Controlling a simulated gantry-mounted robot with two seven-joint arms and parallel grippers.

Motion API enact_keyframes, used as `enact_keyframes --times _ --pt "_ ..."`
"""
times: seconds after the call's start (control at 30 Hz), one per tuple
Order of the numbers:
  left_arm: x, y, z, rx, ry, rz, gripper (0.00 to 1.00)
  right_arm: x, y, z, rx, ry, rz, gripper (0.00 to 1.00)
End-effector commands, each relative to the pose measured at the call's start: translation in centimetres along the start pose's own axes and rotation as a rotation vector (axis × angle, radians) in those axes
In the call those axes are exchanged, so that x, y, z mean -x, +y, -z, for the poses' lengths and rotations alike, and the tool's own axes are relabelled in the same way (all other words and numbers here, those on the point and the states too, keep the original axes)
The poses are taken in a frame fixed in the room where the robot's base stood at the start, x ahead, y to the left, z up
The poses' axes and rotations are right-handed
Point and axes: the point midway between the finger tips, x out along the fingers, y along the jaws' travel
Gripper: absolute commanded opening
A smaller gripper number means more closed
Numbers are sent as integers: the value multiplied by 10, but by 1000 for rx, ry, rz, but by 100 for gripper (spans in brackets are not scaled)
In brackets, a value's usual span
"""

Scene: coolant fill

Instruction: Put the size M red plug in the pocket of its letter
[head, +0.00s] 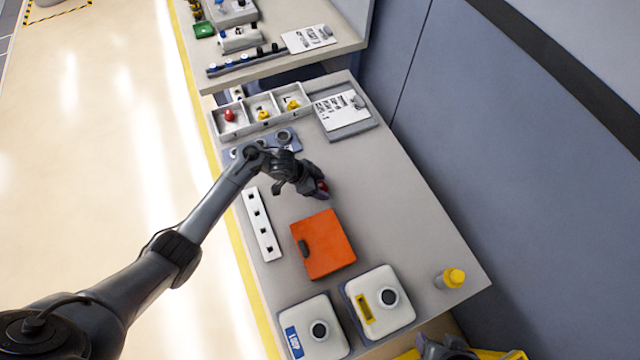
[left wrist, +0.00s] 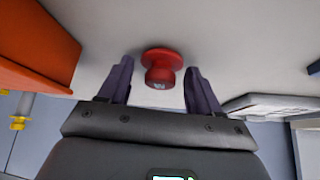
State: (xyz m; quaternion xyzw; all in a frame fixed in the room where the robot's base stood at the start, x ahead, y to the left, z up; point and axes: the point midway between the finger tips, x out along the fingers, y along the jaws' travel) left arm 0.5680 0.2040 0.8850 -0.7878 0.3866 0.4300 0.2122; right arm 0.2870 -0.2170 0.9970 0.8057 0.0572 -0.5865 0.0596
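A red plug (head: 323,186) is on the grey bench top, partly hidden by my left gripper (head: 315,188). In the left wrist view the red plug (left wrist: 161,68) has a wide round flange and a narrower end with a small light mark, too small to read for certain. My left gripper (left wrist: 158,80) is open, with one finger on each side of the plug and a gap to each. A white tray (head: 247,128) with three pockets stands farther back; another red plug (head: 229,115) is in its left pocket. The pocket letters are not clearly readable. A dark part at the bottom edge appears to be my right gripper (head: 445,348).
Yellow pieces (head: 263,113) lie in the tray's other pockets. An orange box (head: 323,244) is close in front of my left gripper. A white strip with square holes (head: 261,225) lies left. Two white capped containers (head: 380,312) and a yellow-capped bottle (head: 451,279) stand nearer. Bench right of the gripper is clear.

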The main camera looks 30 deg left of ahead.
Motion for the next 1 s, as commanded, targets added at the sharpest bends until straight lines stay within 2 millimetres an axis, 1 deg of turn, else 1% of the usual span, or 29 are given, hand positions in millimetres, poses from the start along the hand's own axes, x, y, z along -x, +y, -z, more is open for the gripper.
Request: enact_keyframes --times 0.33,0.47,0.57,0.8,1.0 --pt "1 0 1 0 1 0 71 0 1 0 4 -1 -3 65" --pt "8 0 2 -2 1 1 71 3 2 0 8 -1 -6 65" --pt "21 -1 3 -2 1 2 71 7 3 2 10 -2 -8 65" --pt "65 -1 3 -3 -1 3 71 19 3 5 10 -2 -7 65" --pt "98 0 3 -4 0 2 71 26 2 8 7 -1 -5 65"
